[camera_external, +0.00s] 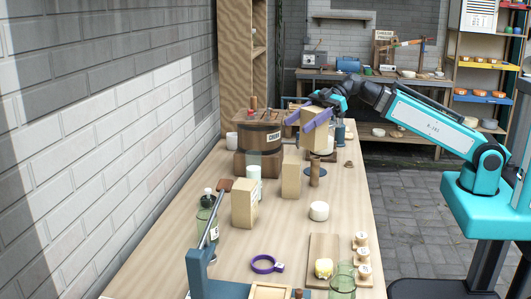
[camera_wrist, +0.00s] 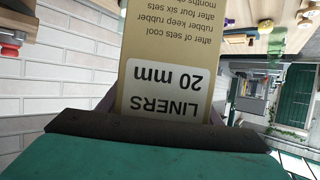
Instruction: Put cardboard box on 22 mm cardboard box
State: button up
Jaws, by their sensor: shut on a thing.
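A tan cardboard box (camera_external: 312,140) is held between the purple fingers of my gripper (camera_external: 312,122), raised above the far part of the table. In the wrist view this box (camera_wrist: 165,40) fills the middle, its label reading "LINERS 20 mm" upside down. My gripper is shut on it. Two other tan boxes stand upright on the table: a nearer one (camera_external: 244,203) and one farther right (camera_external: 291,177). Their labels are too small to read, so I cannot tell which is the 22 mm cardboard box. The held box appears above and behind the farther one, apart from it.
A wooden churn (camera_external: 259,135) stands left of my gripper. The table middle has bare patches.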

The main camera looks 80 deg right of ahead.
jog(key=shift+w+a+r+p, duration=0.15)
jog(key=shift+w+p, duration=0.45)
jog(key=shift+p, duration=0.95)
jog(key=shift+w+p, duration=0.1)
jog(key=shift+p, duration=0.25)
jog(key=w, duration=0.3)
jog(key=w+f+p, duration=0.1)
jog(key=w, duration=0.1)
jog(key=shift+w+a, duration=0.15)
jog(key=shift+a, duration=0.2)
jog(key=shift+f+p, duration=0.65)
jog(key=shift+f, duration=1.05)
jog(key=shift+f, duration=0.2)
jog(key=o, duration=1.2)
